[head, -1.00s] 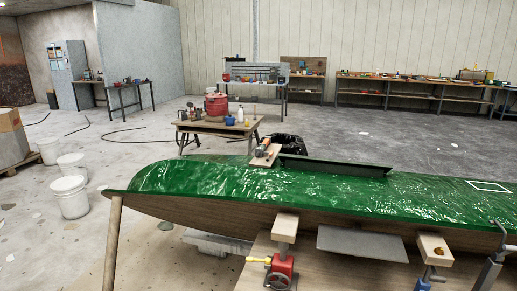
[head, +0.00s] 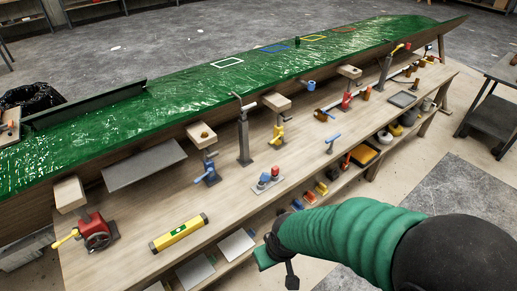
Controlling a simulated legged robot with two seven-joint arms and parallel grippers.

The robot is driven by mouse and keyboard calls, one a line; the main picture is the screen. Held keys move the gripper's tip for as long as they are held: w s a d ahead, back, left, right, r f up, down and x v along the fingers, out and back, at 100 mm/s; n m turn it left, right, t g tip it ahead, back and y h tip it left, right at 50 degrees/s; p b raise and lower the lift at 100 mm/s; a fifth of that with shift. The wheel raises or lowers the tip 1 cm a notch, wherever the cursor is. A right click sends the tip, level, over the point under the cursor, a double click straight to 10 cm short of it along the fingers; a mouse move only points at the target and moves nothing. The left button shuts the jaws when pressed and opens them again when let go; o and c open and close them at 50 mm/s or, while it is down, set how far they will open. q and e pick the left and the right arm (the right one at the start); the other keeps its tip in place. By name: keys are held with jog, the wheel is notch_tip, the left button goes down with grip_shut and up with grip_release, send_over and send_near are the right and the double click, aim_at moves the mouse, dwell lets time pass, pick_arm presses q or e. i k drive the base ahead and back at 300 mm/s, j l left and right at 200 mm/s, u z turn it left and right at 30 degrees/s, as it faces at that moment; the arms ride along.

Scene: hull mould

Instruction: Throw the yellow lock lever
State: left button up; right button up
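Several yellow levers show in the head view, and I cannot tell which is the lock lever. One yellow handle (head: 66,239) sticks out left from a red vise-like jack at the bench's left end. A small yellow clamp (head: 278,134) stands mid-bench under a wooden pad. My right gripper (head: 278,262), at the end of a green-sleeved arm, hangs in front of the bench edge, apart from all levers. Its fingers are dark and partly hidden, with a green piece at the tip. My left gripper is out of view.
The green hull (head: 180,105) lies along the back of the wooden bench (head: 225,195). A yellow spirit level (head: 179,232), a blue clamp (head: 208,170) and a tall grey post (head: 244,135) are on the bench. A grey table (head: 495,105) stands at right.

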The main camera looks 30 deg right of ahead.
aim_at(75, 232)
jog(key=z, duration=0.4)
jog(key=u, duration=1.3)
jog(key=i+z, duration=0.25)
jog(key=z, duration=0.25)
jog(key=i+j+z, duration=0.2)
jog(key=z, duration=0.25)
